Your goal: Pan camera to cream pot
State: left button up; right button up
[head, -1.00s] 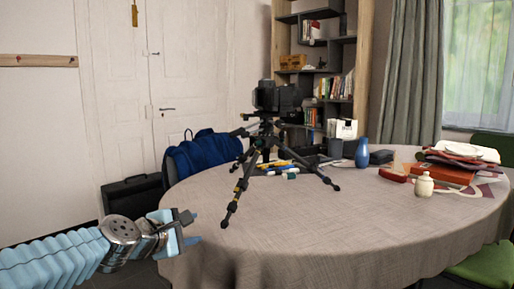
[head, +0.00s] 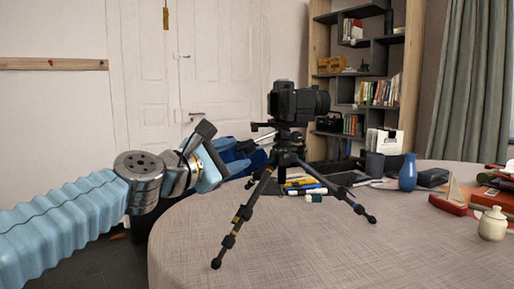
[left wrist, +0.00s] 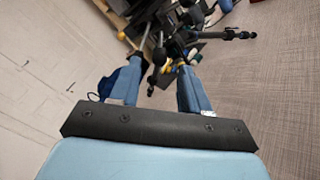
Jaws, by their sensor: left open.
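A black camera (head: 297,103) sits on a small black tripod (head: 285,158) that stands on the round table. The lens points right in the head view. A small cream pot (head: 492,224) with a lid stands near the table's right side. My left gripper (head: 218,158) is left of the tripod, open and empty, apart from the camera. In the left wrist view its two blue fingers (left wrist: 152,88) are spread, with the tripod (left wrist: 165,45) beyond them. My right gripper is not in view.
Pens (head: 303,186) lie behind the tripod legs. A blue vase (head: 408,172), a toy sailboat (head: 451,198) and red books (head: 495,196) stand to the right. The tablecloth (head: 330,250) in front of the tripod is clear. A blue jacket (head: 236,160) hangs behind my gripper.

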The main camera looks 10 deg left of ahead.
aim_at(255, 149)
pick_arm(q)
jog(key=p+x, duration=0.1)
jog(key=x, duration=0.7)
grip_shut()
